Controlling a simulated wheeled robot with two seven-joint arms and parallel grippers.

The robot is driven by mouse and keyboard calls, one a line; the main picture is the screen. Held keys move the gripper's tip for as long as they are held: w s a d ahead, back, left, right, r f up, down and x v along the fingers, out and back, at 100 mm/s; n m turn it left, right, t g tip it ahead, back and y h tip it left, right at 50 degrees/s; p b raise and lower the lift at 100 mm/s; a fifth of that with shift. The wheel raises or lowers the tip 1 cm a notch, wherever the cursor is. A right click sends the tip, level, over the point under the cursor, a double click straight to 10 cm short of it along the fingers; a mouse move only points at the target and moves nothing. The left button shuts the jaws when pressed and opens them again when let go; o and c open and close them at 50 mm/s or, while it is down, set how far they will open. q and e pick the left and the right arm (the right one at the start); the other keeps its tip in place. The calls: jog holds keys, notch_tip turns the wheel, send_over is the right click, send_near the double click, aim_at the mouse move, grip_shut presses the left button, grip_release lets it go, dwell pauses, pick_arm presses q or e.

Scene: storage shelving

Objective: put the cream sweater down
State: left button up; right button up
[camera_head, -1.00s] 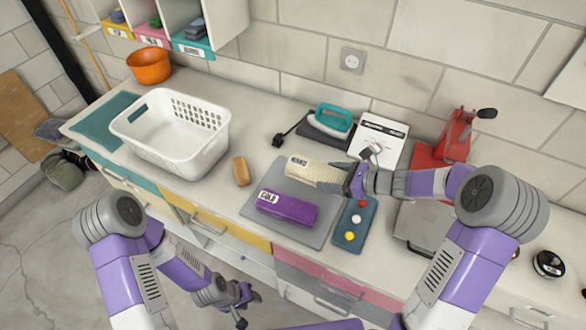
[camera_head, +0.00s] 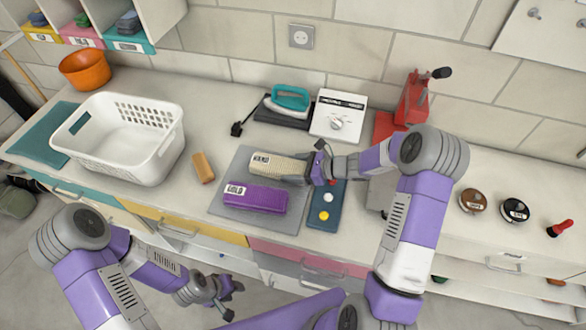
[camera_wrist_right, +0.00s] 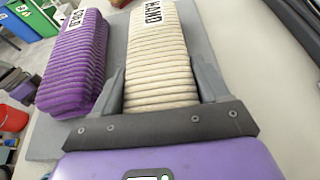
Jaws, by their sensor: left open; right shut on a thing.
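The cream sweater (camera_head: 277,168) is a folded ribbed bundle with a printed label. It is over the grey mat (camera_head: 228,211), behind the purple folded sweater (camera_head: 256,197). My right gripper (camera_head: 308,171) is shut on its right end. In the right wrist view the cream sweater (camera_wrist_right: 160,60) sits between the two fingers, beside the purple sweater (camera_wrist_right: 76,62). Whether its underside touches the mat I cannot tell. My left gripper (camera_head: 226,296) is open and empty, low in front of the counter drawers.
A white basket (camera_head: 150,165) stands at the left, with a wooden block (camera_head: 203,168) beside it. An iron (camera_head: 289,100) and a white dial box (camera_head: 338,117) are behind the mat. A blue panel with buttons (camera_head: 327,204) lies right of the mat.

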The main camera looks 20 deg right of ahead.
jog(key=shift+r, duration=0.1)
jog(key=o, duration=1.2)
